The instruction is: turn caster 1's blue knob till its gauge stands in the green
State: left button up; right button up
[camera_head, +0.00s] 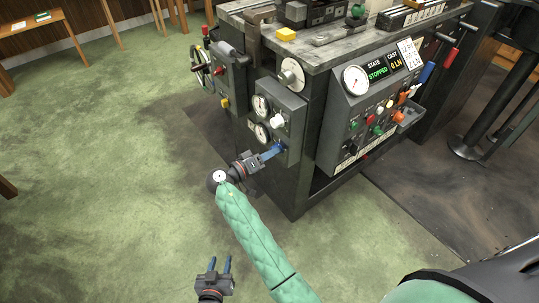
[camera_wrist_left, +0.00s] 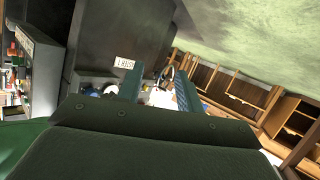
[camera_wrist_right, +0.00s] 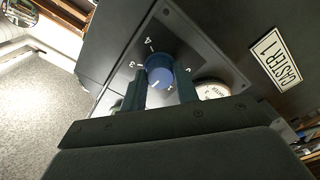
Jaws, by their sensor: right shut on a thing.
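The blue knob (camera_wrist_right: 159,71) is on a dark panel with numbers around it, beside the CASTER 1 plate (camera_wrist_right: 275,58). My right gripper (camera_wrist_right: 160,90) has its fingers on either side of the knob and is shut on it. In the head view my right gripper (camera_head: 276,151) is at the lower part of the gauge box and covers the knob. My left gripper (camera_head: 221,266) is open and empty over the floor.
The caster's control panel (camera_head: 350,112) carries a large gauge (camera_head: 355,80), a display reading STOPPED, and several coloured knobs. A handwheel (camera_head: 199,68) sticks out at the machine's left. The green floor (camera_head: 110,150) to the left is clear.

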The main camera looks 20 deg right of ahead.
pick_arm(q)
jog(key=shift+w+r+t, duration=0.3)
jog(key=shift+w+r, duration=0.05)
jog(key=shift+r, duration=0.3)
pick_arm(e)
jog(key=shift+f, duration=0.15)
jog(key=o, duration=1)
jog(key=shift+c, duration=0.2)
